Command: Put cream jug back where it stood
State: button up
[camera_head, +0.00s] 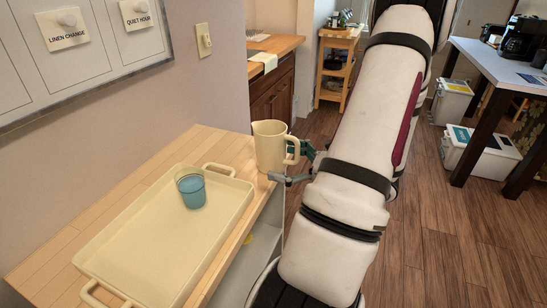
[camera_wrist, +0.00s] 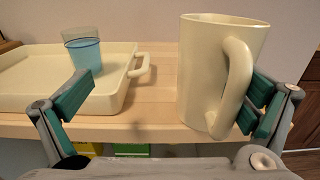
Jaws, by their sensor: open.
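The cream jug (camera_head: 269,146) is upright at the far right corner of the wooden shelf top, close to its edge. It appears to stand on the wood. In the wrist view the jug (camera_wrist: 207,70) is right of centre, with its handle toward my right finger. My gripper (camera_head: 290,163) is open beside the jug on its handle side. In the wrist view my gripper (camera_wrist: 170,100) has its fingers spread wide. The right finger is close to the handle; whether they touch is unclear. The left finger is well apart from the jug.
A cream tray (camera_head: 150,256) with handles covers much of the wooden top (camera_head: 128,170). A blue cup (camera_head: 191,188) stands in it. Bare wood lies between the tray and the jug. A wall with a labelled board (camera_head: 85,55) rises behind.

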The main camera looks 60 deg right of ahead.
grip_shut()
dwell(0.4)
jog(key=shift+s, duration=0.1)
dwell(0.4)
